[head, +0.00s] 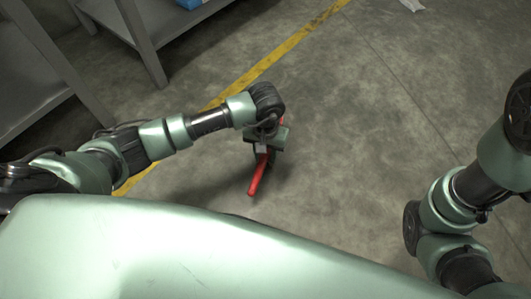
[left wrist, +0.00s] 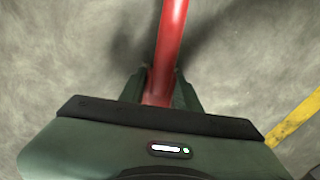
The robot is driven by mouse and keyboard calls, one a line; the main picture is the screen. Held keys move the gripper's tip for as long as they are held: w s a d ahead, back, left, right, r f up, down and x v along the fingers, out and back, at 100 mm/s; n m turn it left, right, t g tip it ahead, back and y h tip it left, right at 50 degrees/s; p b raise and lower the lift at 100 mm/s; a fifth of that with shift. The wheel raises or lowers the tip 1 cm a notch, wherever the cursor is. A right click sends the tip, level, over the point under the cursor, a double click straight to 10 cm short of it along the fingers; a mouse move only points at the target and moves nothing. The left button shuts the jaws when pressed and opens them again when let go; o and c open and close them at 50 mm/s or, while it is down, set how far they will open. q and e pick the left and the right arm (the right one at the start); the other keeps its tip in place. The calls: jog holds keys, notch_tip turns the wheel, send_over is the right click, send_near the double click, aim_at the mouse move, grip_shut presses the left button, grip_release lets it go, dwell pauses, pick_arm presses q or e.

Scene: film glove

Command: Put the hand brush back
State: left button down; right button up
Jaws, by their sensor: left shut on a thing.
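The hand brush shows as a red handle (head: 258,175) in the head view, slanting down and to the left from my left gripper (head: 262,150). In the left wrist view the red handle (left wrist: 171,45) runs from the top edge down between the two dark green fingers of my left gripper (left wrist: 160,88). The gripper is shut on the handle. A small red bit shows on the far side of the gripper in the head view; the brush's bristles cannot be made out. My right arm shows at the right edge of the head view, but its gripper is out of view.
Grey metal shelving (head: 145,45) stands at the upper left, with a blue item (head: 189,4) on it. A yellow line (head: 270,58) crosses the concrete floor (head: 370,120). A pale scrap (head: 412,5) lies at the top right. The floor in the middle and right is clear.

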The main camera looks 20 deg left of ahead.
pick_arm(q)
jog(key=shift+a+f+b, duration=0.1)
jog(key=shift+f+b, duration=0.25)
jog(key=shift+f, duration=0.2)
jog(key=c, duration=1.4)
grip_release()
jog(key=shift+c, duration=0.2)
jog(key=o, duration=0.4)
jog(key=shift+s+f, duration=0.1)
jog(key=shift+f, duration=0.05)
jog(key=shift+r+p, duration=0.5)
jog(key=shift+r, duration=0.15)
notch_tip(320, 180, up, 12)
jog(key=p, duration=0.8)
jog(key=shift+r+p, duration=0.15)
jog(key=shift+p, duration=0.2)
